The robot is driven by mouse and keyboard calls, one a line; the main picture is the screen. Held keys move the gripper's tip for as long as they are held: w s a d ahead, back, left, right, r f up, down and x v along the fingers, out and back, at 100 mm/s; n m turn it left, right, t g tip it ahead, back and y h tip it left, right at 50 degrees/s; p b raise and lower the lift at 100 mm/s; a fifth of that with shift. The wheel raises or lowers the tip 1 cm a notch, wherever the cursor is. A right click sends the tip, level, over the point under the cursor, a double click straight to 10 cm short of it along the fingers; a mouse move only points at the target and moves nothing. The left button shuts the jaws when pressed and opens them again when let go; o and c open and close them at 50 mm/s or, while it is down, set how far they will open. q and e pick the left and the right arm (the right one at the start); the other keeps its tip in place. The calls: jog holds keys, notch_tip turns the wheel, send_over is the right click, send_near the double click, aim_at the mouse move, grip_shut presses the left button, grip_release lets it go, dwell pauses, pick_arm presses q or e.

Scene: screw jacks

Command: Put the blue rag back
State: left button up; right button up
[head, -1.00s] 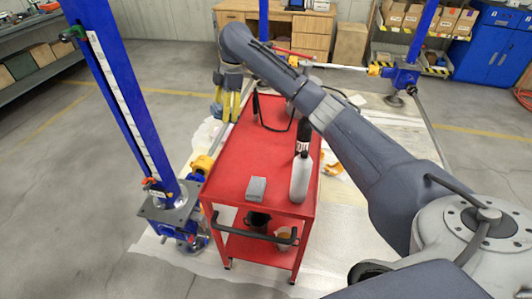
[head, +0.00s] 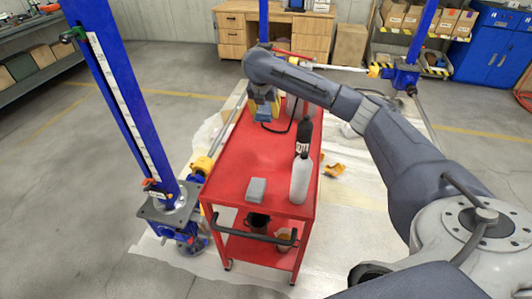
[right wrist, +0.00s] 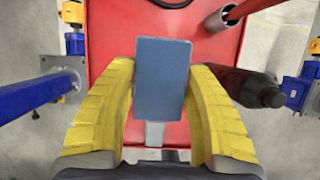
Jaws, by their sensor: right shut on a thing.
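The blue rag (right wrist: 163,78) is a flat blue block between the yellow fingers of my right gripper (right wrist: 162,105) in the right wrist view, which is shut on it. In the head view my right gripper (head: 264,106) is above the far left part of the red cart (head: 245,150), with the blue rag (head: 262,115) showing below its fingers. The red cart top also shows beneath it in the right wrist view (right wrist: 105,110). My left gripper is not in view.
A grey block (head: 256,189) lies near the cart's front edge. A white bottle (head: 300,178) and a black bottle (head: 303,136) stand on its right side. A blue jack column (head: 120,90) rises to the left. The cart's middle is clear.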

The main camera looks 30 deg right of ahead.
aim_at(266, 152)
notch_tip(266, 152, down, 20)
jog(key=shift+r, duration=0.2)
dwell(0.5)
jog(key=o, duration=1.1)
jog(key=v, duration=1.2)
jog(key=shift+d, duration=0.1)
